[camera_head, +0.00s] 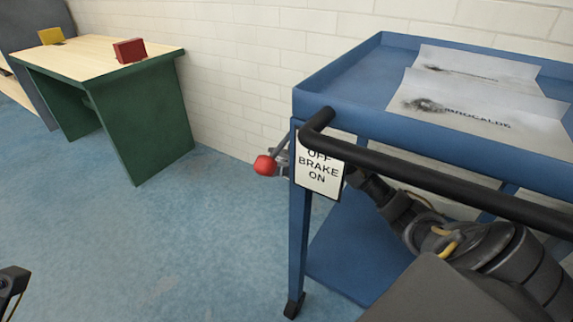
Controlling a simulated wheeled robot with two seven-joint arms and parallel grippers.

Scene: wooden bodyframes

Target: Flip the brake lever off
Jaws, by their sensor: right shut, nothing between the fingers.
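The brake lever (265,166) is a short grey rod with a red ball knob. It sticks out to the left of the blue cart's front left post and slants down to the knob. A white sign (319,172) reading OFF, BRAKE, ON hangs beside it. My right arm reaches in from the lower right, under the cart's black handle and behind the sign. My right gripper (282,160) is shut and empty, mostly hidden by the sign and post, close by the knob. Whether it touches the lever is unclear. Part of my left gripper (13,283) shows at the lower left edge, far from the lever.
The blue cart (345,72) has a black push handle (430,178) crossing above my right arm, and printed sheets (480,105) on top. A green table (150,120) with a red block (129,51) and a yellow block (51,36) stands left. The blue floor between is clear.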

